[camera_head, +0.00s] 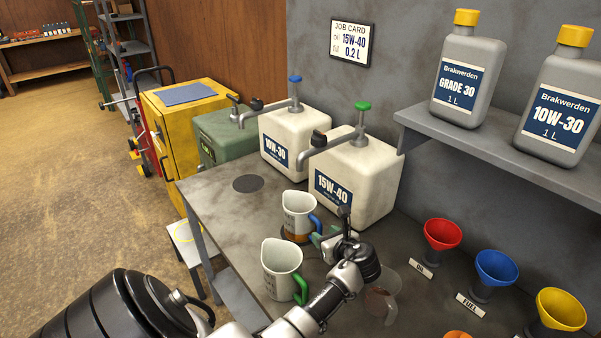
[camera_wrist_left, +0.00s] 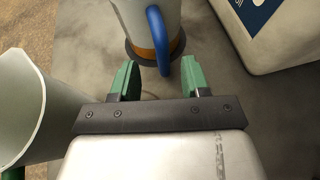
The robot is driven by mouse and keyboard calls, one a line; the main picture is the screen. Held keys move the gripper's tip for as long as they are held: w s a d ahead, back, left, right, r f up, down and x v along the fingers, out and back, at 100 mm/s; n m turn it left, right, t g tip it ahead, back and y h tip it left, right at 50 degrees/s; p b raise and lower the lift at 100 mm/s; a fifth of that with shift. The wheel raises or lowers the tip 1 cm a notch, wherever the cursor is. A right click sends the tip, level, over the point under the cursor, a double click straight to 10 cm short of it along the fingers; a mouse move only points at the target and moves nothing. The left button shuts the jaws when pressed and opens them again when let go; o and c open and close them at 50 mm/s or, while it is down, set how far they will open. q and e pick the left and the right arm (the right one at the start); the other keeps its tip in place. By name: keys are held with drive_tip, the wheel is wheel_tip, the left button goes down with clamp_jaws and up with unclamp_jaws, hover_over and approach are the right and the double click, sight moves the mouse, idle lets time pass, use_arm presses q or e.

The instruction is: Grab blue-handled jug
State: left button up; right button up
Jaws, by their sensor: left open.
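The blue-handled jug (camera_head: 297,207) stands upright on the grey bench, with brown liquid near its bottom. Its blue handle faces my left gripper (camera_head: 324,238), which is open. In the left wrist view the two green fingertips (camera_wrist_left: 160,78) are spread on either side of the handle's lower end (camera_wrist_left: 158,42). The handle is not gripped; I cannot tell how deep it sits between the fingers. The jug's body (camera_wrist_left: 136,22) is beyond the fingertips, cut off by the top edge. My right gripper is not in view.
A green-handled jug (camera_head: 281,262) stands close by, left of the wrist in the wrist view (camera_wrist_left: 20,105). A clear cup (camera_head: 384,300) is right of the arm. The 15W-40 canister (camera_head: 352,180) stands behind. Coloured funnels (camera_head: 442,234) line the right side.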

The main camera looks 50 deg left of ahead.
sight(321, 233)
use_arm(q)
drive_tip(key=x, duration=0.4)
drive_tip(key=shift+w+d+f, duration=0.15)
drive_tip(key=shift+d+f, duration=0.05)
drive_tip(key=shift+f, duration=0.05)
drive_tip(key=shift+r, duration=0.1)
drive_tip(key=c, duration=0.7)
clamp_jaws()
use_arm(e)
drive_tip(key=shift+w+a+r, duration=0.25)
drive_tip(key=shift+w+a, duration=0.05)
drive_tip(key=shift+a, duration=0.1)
